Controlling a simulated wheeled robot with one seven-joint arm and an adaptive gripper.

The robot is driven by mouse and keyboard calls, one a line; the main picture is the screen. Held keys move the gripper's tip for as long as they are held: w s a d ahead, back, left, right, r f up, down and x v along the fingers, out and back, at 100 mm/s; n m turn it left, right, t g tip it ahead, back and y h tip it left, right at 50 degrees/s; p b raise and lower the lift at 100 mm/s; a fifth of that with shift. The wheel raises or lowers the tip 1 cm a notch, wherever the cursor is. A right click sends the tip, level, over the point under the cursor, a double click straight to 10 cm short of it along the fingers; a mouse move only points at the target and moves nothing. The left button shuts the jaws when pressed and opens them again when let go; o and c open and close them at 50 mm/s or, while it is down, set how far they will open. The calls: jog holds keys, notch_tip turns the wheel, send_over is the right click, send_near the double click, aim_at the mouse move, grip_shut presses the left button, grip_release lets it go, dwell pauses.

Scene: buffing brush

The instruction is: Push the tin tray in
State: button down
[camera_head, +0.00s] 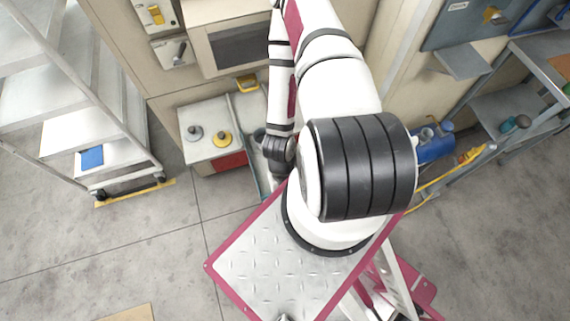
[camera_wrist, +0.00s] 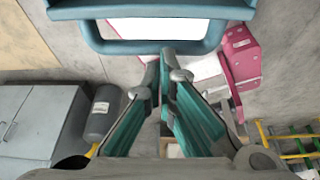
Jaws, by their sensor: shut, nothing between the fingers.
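A teal-edged tray (camera_head: 247,150), which I take for the tin tray, sticks out of the beige cabinet, partly hidden by my arm. In the wrist view a teal front with a loop handle (camera_wrist: 103,42) spans the top. My gripper (camera_wrist: 165,62) is shut and empty, its fingertips just below the handle's bar in the picture. I cannot tell whether they touch it. In the head view the dark wrist end hangs at the tray's right side, and the fingertips cannot be made out.
Left of the tray is a pale surface (camera_head: 203,155) with a grey tin (camera_head: 194,132) and a yellow tin (camera_head: 222,139). A white shelf rack (camera_head: 75,115) stands at the left. A blue canister (camera_head: 433,146) and a grey rack (camera_head: 520,110) stand at the right.

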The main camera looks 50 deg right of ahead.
jog(key=shift+w+d+b, duration=0.3)
jog(key=shift+w+b, duration=0.15)
jog(key=shift+w, duration=0.15)
jog(key=shift+w+d+b, duration=0.3)
jog(key=shift+w+b, duration=0.1)
jog(key=shift+w, duration=0.15)
